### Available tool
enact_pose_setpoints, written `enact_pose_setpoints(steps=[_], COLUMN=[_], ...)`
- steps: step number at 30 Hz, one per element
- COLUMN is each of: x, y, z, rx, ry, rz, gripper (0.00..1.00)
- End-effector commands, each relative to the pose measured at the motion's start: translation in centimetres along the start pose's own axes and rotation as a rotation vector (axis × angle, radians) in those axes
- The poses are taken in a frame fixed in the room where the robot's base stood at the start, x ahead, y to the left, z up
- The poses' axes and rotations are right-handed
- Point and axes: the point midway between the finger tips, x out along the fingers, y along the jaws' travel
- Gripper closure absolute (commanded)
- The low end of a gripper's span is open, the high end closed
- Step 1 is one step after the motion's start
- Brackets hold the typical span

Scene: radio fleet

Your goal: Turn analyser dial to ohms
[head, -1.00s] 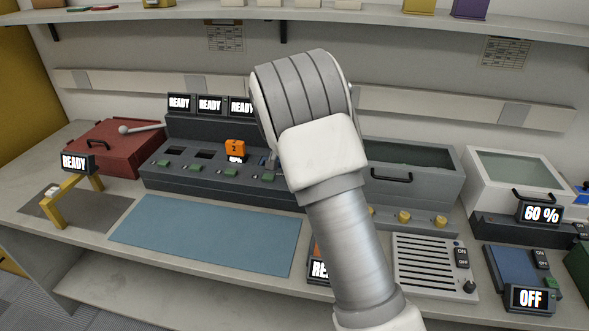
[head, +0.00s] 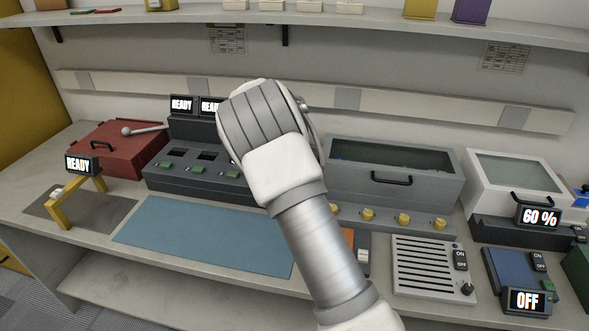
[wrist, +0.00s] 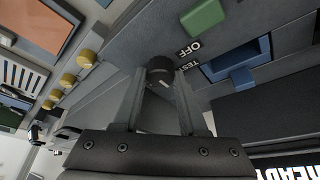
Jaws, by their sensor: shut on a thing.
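A dark round dial (wrist: 160,66) sits on a grey panel in the wrist view, beside white labels that read OFF and TEST. No ohms label can be read. My gripper (wrist: 162,78) is shut on the dial, with one finger on each side of it. A short light mark shows on the dial, partly between the fingers. In the head view my forearm and wrist cover the right part of the grey bank (head: 185,181), and the gripper and dial are hidden behind them.
A blue mat (head: 200,235) lies in front of the bank. Right of my arm are a lidded grey tank (head: 390,190), several yellow knobs (head: 403,219) and a slotted white panel (head: 420,268). A red box (head: 118,150) stands at the left. A green block (wrist: 203,17) is near the dial.

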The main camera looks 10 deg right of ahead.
Motion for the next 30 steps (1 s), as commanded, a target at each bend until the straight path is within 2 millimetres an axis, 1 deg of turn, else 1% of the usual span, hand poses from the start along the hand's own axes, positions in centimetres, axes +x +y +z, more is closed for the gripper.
enact_pose_setpoints(steps=[9,10,14,15,22,25,28,30], x=[0.0,0.0,0.0,0.0,0.0,-0.3,-1.4,-2.7], y=[0.0,0.0,0.0,0.0,0.0,0.0,-0.1,-0.1], z=[0.1,0.1,0.1,0.1,0.1,0.0,0.0,0.0], rx=[0.001,0.0,0.0,0.0,0.0,0.0,-0.001,-0.001], ry=[-0.002,-0.002,-0.002,-0.002,-0.001,-0.001,0.0,0.0], rz=[0.0,0.0,0.0,0.0,0.0,-0.001,-0.002,-0.004], gripper=[1.0,0.55,0.31,0.28,0.28,0.28,0.28,0.28])
